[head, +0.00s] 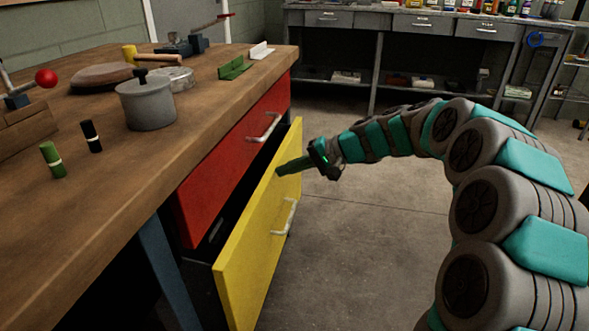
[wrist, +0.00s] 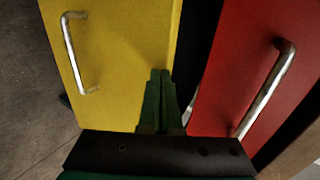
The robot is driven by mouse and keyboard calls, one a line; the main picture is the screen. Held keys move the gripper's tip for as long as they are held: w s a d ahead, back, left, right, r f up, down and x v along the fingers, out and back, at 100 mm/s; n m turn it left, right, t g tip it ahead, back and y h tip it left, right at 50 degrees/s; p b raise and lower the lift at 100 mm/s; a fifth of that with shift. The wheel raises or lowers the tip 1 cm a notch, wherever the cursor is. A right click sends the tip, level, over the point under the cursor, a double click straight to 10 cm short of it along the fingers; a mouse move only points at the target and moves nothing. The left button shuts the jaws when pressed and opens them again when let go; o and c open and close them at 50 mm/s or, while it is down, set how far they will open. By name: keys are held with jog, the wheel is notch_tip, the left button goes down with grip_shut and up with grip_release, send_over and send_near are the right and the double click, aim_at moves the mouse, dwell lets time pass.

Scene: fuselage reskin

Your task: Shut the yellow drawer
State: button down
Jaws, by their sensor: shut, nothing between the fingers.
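The yellow drawer (head: 255,245) stands pulled out under the workbench, with a dark gap behind its front. Its silver handle (head: 288,216) is on the front face. My gripper (head: 279,171) is shut and empty, with its fingertips at the upper part of the yellow front, in the half nearer the red drawer. In the wrist view the yellow front (wrist: 115,55) fills the left and centre, and the shut green fingers (wrist: 160,75) overlap it; I cannot tell whether they touch it. The yellow handle (wrist: 75,50) is clear of the fingers.
The red drawer (head: 225,170) above looks closed, with its own handle (head: 265,128). The wooden benchtop (head: 120,190) holds a pot (head: 147,105), small cylinders and tools. A grey bench (head: 420,25) stands at the back. The floor (head: 370,250) right of the drawer is open.

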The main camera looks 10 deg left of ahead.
aim_at(269, 170)
jog(key=a, duration=0.4)
jog(key=shift+w+a+f, duration=0.1)
jog(key=shift+w, duration=0.05)
jog(key=shift+w+a, duration=0.1)
jog(key=shift+a, duration=0.2)
jog(key=shift+b, duration=0.3)
